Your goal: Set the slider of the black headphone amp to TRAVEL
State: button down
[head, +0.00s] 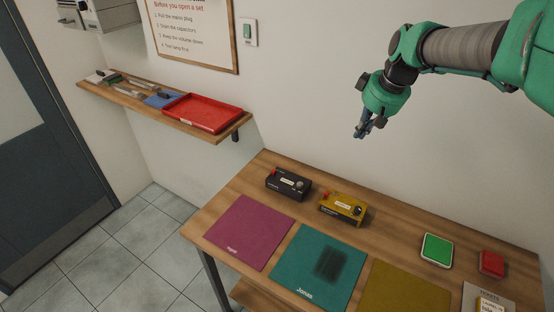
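The black headphone amp (288,184) sits at the back left of the wooden table, near the wall. It has a red part at its left end, a pale label on its front and a round knob at its right. Its slider and the slider's setting are too small to make out. My gripper (363,131) hangs from the green arm in front of the wall, well above the table and to the right of the black amp. It touches nothing. Its fingers are small and dark, and I cannot tell whether they are apart.
A yellow amp (343,207) stands close to the right of the black one. Purple (249,231), teal (290,262) and mustard (405,290) mats lie in front. A green pad (437,250) and a red block (491,263) are at the right. A wall shelf (222,135) holds a red tray (203,112).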

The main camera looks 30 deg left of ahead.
jog(key=w+a+f+n, duration=0.1)
jog(key=a+f, duration=0.2)
jog(key=a, duration=0.3)
jog(key=w+a+f+n+g, duration=0.1)
jog(key=w+a+f, duration=0.1)
jog(key=a+f, duration=0.35)
jog(key=w+a+f+n, duration=0.1)
jog(key=a+n, duration=0.1)
jog(key=a, duration=0.5)
jog(key=n+g+p, duration=0.1)
jog(key=n+g, duration=0.1)
jog(key=n, duration=0.1)
send_over(274, 172)
jog(key=a, duration=0.4)
notch_tip(274, 172, down, 12)
jog(key=shift+w+d+f+y, duration=0.15)
jog(key=shift+f+y, duration=0.05)
jog(key=shift+y, duration=0.1)
jog(key=shift+f, duration=0.15)
jog(key=x, duration=1)
jog(key=shift+w, duration=0.15)
jog(key=d, duration=0.2)
jog(key=shift+d+r, duration=0.2)
jog(key=shift+d, duration=0.15)
jog(key=shift+d+f, duration=0.1)
jog(key=shift+d, duration=0.55)
